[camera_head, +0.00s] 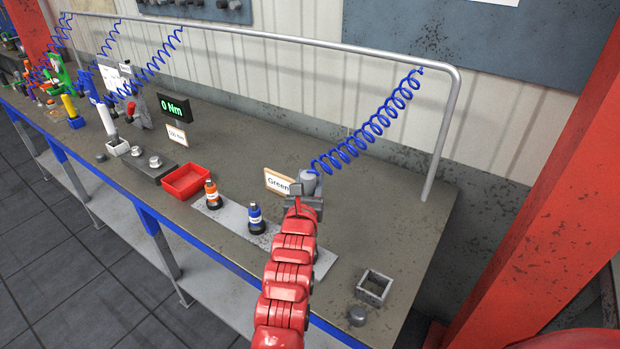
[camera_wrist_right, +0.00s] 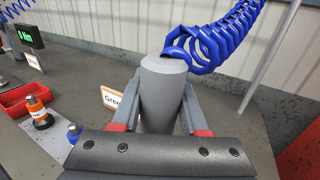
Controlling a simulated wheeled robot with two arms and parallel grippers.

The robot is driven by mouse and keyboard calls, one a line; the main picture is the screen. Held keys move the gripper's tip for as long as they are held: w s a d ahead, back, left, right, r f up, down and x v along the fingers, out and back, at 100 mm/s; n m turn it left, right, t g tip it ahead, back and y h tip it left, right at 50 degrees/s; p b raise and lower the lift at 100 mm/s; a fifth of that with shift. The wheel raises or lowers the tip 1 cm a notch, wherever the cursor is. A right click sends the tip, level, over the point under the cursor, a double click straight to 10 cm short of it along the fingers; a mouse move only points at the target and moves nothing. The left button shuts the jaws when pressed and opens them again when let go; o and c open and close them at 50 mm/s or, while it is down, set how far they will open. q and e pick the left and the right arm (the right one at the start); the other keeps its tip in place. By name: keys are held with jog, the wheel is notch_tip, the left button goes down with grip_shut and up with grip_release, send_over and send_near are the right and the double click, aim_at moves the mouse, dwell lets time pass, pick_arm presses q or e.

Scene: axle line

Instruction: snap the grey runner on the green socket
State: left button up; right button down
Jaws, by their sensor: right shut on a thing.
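The grey runner (camera_head: 309,182) is a thick grey cylinder hanging from a blue coiled hose. It also fills the middle of the right wrist view (camera_wrist_right: 163,92). My right gripper (camera_head: 304,203) is shut around it, with a finger on each side in the wrist view (camera_wrist_right: 163,105). The runner is roughly upright, and its lower end is hidden by the gripper and my red arm. I see no green socket; a card reading "Green" (camera_head: 278,182) stands just left of the runner. My arm hides part of the socket plate (camera_head: 325,262). My left gripper is not in view.
An orange-topped socket (camera_head: 211,193) and a blue-topped socket (camera_head: 256,218) stand on the plate. A red tray (camera_head: 187,181) lies left of them. A square open holder (camera_head: 374,288) and a dark knob (camera_head: 357,316) are at the right. A pipe rail (camera_head: 438,140) borders the bench's back and right.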

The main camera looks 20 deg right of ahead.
jog(key=shift+f+b, duration=0.3)
jog(key=shift+f, duration=0.2)
jog(key=shift+c, duration=1.8)
grip_release()
jog(key=p+v, duration=0.1)
jog(key=v, duration=1.6)
jog(key=shift+s+a, duration=0.2)
